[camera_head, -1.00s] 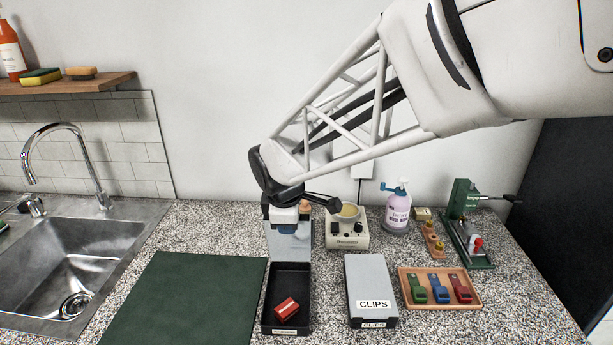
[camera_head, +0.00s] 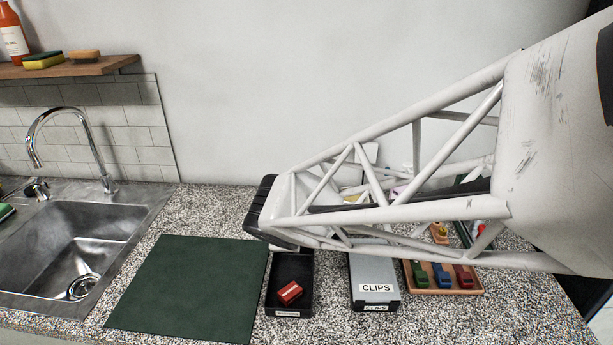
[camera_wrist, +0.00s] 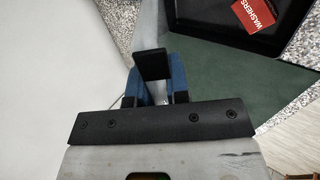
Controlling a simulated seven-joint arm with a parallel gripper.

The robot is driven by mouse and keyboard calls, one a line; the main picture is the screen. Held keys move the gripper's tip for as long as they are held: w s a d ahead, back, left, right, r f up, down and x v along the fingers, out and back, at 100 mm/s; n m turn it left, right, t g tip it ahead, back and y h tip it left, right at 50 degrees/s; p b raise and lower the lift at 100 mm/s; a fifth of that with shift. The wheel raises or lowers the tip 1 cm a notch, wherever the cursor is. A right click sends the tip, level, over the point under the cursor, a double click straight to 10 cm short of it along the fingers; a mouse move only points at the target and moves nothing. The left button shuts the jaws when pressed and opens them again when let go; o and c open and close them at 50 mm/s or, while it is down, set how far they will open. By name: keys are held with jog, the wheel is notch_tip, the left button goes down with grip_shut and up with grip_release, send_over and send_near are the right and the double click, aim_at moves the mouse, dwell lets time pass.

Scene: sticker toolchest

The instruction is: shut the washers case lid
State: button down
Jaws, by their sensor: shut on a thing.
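The washers case (camera_head: 308,292) is an open black box on the counter, with a red packet (camera_head: 289,292) inside. In the wrist view the case rim (camera_wrist: 222,38) shows at the upper right, and the red packet (camera_wrist: 256,17) reads WASHERS. The grey lid (camera_wrist: 149,22) shows as a narrow strip beside the case, raised off it. My gripper (camera_wrist: 152,80), with blue fingers, is shut on a black tab at the lid's edge.
A grey CLIPS case (camera_head: 374,272) stands shut to the right. Beyond it is a wooden tray (camera_head: 446,291) with green, blue and red clips. A clear green mat (camera_head: 190,285) lies left, beside the sink (camera_head: 85,235).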

jog(key=shift+t, duration=0.6)
jog(key=s+f, duration=0.2)
jog(key=f, duration=0.1)
jog(key=s+f, duration=0.2)
jog(key=f, duration=0.1)
jog(key=s+f, duration=0.2)
jog(key=f, duration=0.1)
jog(key=shift+s+d+f, duration=0.1)
jog(key=shift+s, duration=0.15)
jog(key=c, duration=1.8)
grip_release()
jog(key=shift+s+f, duration=0.25)
jog(key=shift+f, duration=0.8)
jog(key=shift+c, duration=0.2)
jog(key=o, duration=0.7)
jog(key=shift+o, duration=0.2)
jog(key=shift+r, duration=0.1)
